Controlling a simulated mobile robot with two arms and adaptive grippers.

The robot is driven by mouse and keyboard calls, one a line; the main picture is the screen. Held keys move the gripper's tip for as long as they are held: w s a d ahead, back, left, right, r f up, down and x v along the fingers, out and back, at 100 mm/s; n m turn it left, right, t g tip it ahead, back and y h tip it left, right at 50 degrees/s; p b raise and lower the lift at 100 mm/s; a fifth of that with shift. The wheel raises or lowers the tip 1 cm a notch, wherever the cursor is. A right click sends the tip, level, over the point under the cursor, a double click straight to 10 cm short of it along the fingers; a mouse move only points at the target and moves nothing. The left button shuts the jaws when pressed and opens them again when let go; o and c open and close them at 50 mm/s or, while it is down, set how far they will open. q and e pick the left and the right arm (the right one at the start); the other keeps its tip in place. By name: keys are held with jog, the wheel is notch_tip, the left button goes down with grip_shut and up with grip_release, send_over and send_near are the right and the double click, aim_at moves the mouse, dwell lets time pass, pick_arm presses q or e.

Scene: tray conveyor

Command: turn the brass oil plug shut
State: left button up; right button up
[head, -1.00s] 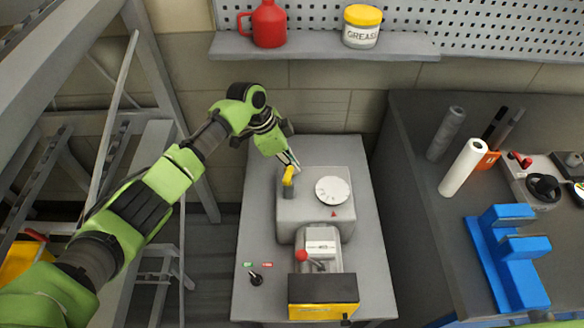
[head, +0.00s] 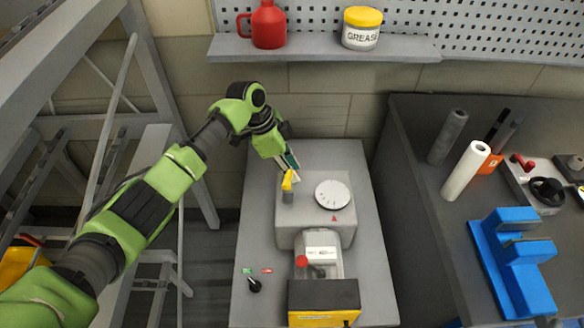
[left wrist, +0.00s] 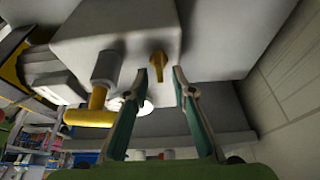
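The brass oil plug (left wrist: 157,65), with a flat grip tab, sticks out of the grey machine housing in the left wrist view. The housing (head: 316,226) stands on a grey table in the head view, where I cannot make out the plug. My left gripper (left wrist: 161,72) is open. Its two fingertips lie on either side of the plug's tab, with a gap showing on each side. In the head view the left gripper (head: 290,174) is at the housing's back left corner. My right gripper is not in view.
A yellow lever (head: 288,181) on a grey post stands close to the gripper; it also shows in the left wrist view (left wrist: 92,115). A white dial (head: 332,195) sits on the housing. A shelf (head: 320,47) runs along the wall behind. The table (head: 257,215) is clear at left.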

pick_arm(q)
jog(key=v, duration=0.3)
jog(key=shift+w+a+r, duration=0.1)
jog(key=shift+r, duration=0.1)
jog(key=a, duration=1.2)
jog(key=shift+f, duration=0.25)
